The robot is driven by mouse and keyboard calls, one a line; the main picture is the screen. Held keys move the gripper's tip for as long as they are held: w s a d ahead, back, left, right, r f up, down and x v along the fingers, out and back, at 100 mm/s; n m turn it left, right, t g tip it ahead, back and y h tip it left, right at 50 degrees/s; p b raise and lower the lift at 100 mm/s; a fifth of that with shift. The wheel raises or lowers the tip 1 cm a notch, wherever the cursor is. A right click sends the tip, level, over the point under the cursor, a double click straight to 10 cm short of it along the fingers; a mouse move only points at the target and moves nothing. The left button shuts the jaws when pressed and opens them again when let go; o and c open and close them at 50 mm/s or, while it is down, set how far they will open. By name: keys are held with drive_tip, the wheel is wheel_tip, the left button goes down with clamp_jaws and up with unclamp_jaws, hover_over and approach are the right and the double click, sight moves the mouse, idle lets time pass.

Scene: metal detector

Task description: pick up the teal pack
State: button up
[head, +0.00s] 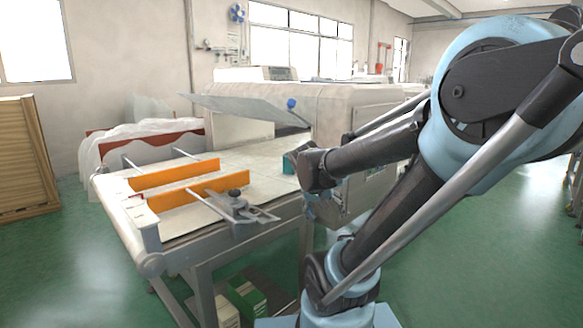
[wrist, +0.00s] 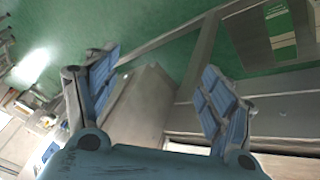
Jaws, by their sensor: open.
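The teal pack (head: 287,165) shows in the head view as a small teal patch on the pale conveyor bed, close to the machine's opening. My arm hides most of it, so its full shape cannot be told. My gripper (wrist: 160,88) shows in the wrist view with its two blue-padded fingers spread wide and nothing between them. In the head view the gripper is mostly hidden behind my arm, near the bed's front edge. The wrist view shows no teal pack, only the floor and parts of the machine's frame beyond the fingers.
The conveyor bed (head: 235,163) leads into the metal detector housing (head: 345,100). Two orange guide rails (head: 180,192) and a metal bracket (head: 238,207) stand on its left part. A tilted clear cover (head: 240,106) hangs over the opening. Green boxes (head: 245,300) lie beneath.

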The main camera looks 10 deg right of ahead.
drive_tip(key=w+r+m+t+h, duration=0.15)
drive_tip(key=w+r, duration=0.25)
drive_tip(key=w, duration=0.5)
drive_tip(key=m+t+h, duration=0.2)
drive_tip(key=t+h, duration=0.1)
drive_tip(key=t, duration=0.5)
approach(291, 153)
drive_tip(key=x, duration=0.4)
drive_tip(key=shift+w+d+f, duration=0.2)
drive_tip(key=shift+w+d, duration=0.05)
drive_tip(key=shift+d, duration=0.1)
drive_tip(key=shift+x, duration=2.55)
drive_tip(key=shift+f, duration=0.15)
drive_tip(key=shift+c, duration=0.5)
drive_tip(key=c, duration=1.4)
